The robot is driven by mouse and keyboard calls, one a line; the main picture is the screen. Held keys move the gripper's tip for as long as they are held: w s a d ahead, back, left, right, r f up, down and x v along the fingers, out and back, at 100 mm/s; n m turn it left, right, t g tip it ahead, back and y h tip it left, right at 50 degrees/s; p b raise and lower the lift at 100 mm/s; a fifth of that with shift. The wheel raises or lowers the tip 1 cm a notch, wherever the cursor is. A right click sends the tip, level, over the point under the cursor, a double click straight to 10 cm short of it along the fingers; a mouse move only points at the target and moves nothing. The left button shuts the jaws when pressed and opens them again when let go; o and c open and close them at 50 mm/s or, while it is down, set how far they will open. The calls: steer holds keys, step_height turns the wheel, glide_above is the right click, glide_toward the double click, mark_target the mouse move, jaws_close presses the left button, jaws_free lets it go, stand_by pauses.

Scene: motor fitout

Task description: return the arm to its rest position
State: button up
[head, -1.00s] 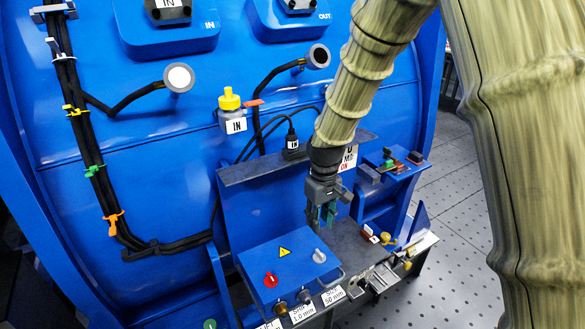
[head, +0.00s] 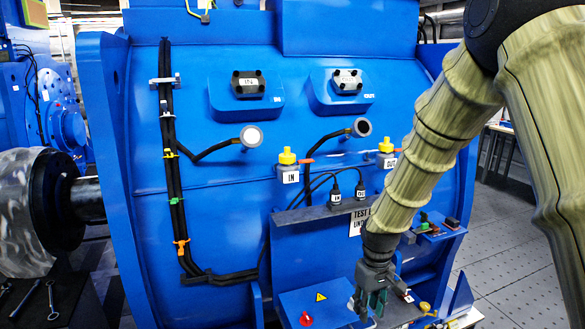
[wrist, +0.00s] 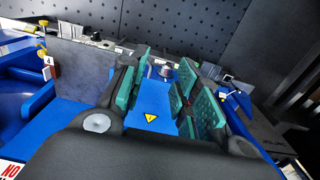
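My arm comes down from the upper right in the head view, wrapped in a tan ribbed cover. My gripper (head: 370,302) hangs at its end, over the right part of the blue control box (head: 306,303) with a red knob and a yellow warning sign. In the wrist view my gripper (wrist: 160,95) has its green pads well apart, with nothing between them. The blue box top (wrist: 150,98) and its warning sign show beyond the gap. I cannot tell how high the gripper is above the box.
A large blue motor housing (head: 225,120) fills the middle. A cable bundle (head: 172,150) runs down its left. A small blue shelf (head: 435,228) with coloured parts is right of the gripper. Open floor (head: 510,255) lies at right.

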steer(key=s+f+m+b, duration=0.1)
steer(key=s+f, duration=0.5)
steer(key=f, duration=0.5)
steer(key=s+f+m+b, duration=0.1)
steer(key=s+f, duration=0.5)
steer(key=f, duration=0.6)
steer(key=s+d+f+m+b, duration=0.1)
steer(key=s+f, duration=0.5)
steer(key=s, duration=0.6)
steer(key=s+d+f+m+b, duration=0.1)
steer(key=s+d+f, duration=0.1)
steer(key=s+f, duration=0.5)
steer(key=s, duration=0.5)
steer(key=shift+s+d+f, duration=0.2)
steer(key=shift+s+f, duration=0.05)
steer(key=shift+s, duration=0.15)
